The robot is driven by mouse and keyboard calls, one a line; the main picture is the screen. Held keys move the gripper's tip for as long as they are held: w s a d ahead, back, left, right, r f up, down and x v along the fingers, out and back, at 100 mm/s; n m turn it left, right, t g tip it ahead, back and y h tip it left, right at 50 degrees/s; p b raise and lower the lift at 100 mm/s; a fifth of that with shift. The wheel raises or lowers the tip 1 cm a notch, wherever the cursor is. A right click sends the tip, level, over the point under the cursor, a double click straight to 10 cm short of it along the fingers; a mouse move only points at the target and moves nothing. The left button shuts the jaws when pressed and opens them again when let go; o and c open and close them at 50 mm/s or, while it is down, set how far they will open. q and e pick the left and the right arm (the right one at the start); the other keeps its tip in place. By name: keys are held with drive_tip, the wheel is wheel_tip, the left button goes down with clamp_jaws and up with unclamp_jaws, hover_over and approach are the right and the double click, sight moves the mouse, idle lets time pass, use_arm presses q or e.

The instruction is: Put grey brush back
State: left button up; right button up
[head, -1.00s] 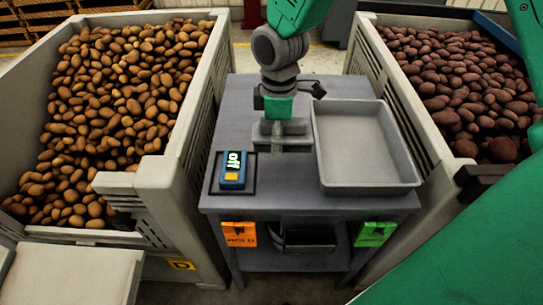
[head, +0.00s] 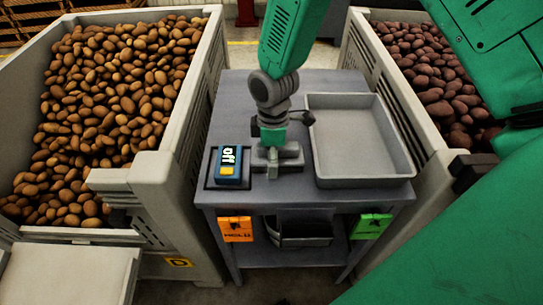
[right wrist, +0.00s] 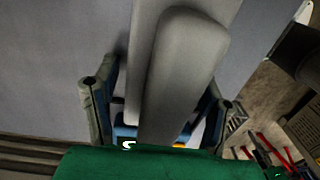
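The grey brush (right wrist: 185,60) runs lengthwise between the two fingers of my right gripper (right wrist: 160,98) in the right wrist view. The fingers stand on either side of it and look shut on it, though the exact contact is partly hidden. In the head view my right gripper (head: 272,148) points down, low over the grey table (head: 250,95), between the blue device and the grey tray. The brush (head: 291,155) appears there as a grey block at the fingers, close to the tabletop; whether it touches is unclear. My left gripper is not in view.
The empty grey tray (head: 358,182) is on the right. Potato crates flank the table, one left (head: 160,180) and one right (head: 425,140). Orange (head: 237,229) and green (head: 371,227) tags hang in front.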

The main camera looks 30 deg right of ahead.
drive_tip(key=shift+d+r, duration=0.1)
drive_tip(key=shift+r, duration=0.05)
wheel_tip(320, 180, up, 12)
drive_tip(key=shift+w+d+f+p, duration=0.15)
drive_tip(key=shift+p, duration=0.35)
idle(0.6)
